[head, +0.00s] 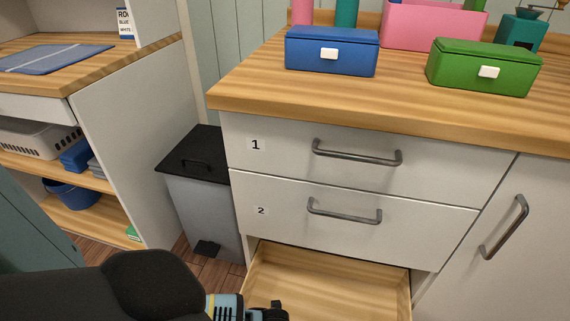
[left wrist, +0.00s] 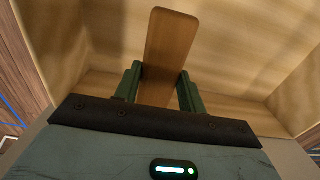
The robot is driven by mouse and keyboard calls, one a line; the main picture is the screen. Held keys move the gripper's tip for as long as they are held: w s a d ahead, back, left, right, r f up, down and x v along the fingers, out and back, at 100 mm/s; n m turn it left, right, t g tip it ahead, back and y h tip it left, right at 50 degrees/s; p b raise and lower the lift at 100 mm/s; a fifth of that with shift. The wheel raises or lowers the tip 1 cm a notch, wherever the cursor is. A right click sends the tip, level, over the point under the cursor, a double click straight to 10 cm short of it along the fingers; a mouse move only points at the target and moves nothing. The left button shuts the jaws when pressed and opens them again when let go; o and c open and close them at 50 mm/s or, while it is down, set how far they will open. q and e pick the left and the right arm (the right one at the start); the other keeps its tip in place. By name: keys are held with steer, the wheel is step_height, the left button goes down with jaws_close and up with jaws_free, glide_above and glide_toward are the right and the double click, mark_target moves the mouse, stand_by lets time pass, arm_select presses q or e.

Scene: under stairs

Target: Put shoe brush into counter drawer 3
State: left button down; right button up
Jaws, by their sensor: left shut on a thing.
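The shoe brush (left wrist: 169,45) shows in the left wrist view as a flat brown wooden piece with a rounded end; its bristles are not visible. My left gripper (left wrist: 160,74) is shut on it, one green finger on each side. In the head view the gripper (head: 264,311) is cut off by the bottom edge, at the near left of the open drawer, and the brush cannot be made out. The open drawer (head: 330,275), below drawers 1 (head: 256,145) and 2 (head: 261,211), has a bare wooden interior; its front is out of view. In the left wrist view the brush is over the drawer's interior (left wrist: 235,60). My right gripper is not in view.
A grey bin (head: 203,212) with a black lid stands left of the counter. A blue box (head: 330,60) and a green box (head: 482,75) sit on the countertop (head: 400,110). A closed cupboard door (head: 515,240) is at the right.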

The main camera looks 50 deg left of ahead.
arm_select(q)
step_height(320, 180, down, 5)
steer(key=shift+r+b, duration=0.1)
steer(key=shift+b, duration=0.9)
steer(key=shift+f, duration=0.25)
steer(key=shift+f+b, duration=1.05)
steer(key=shift+f, duration=0.9)
steer(key=shift+r, duration=0.1)
steer(key=shift+f, duration=0.2)
steer(key=c, duration=0.8)
jaws_free()
steer(key=shift+c, duration=0.2)
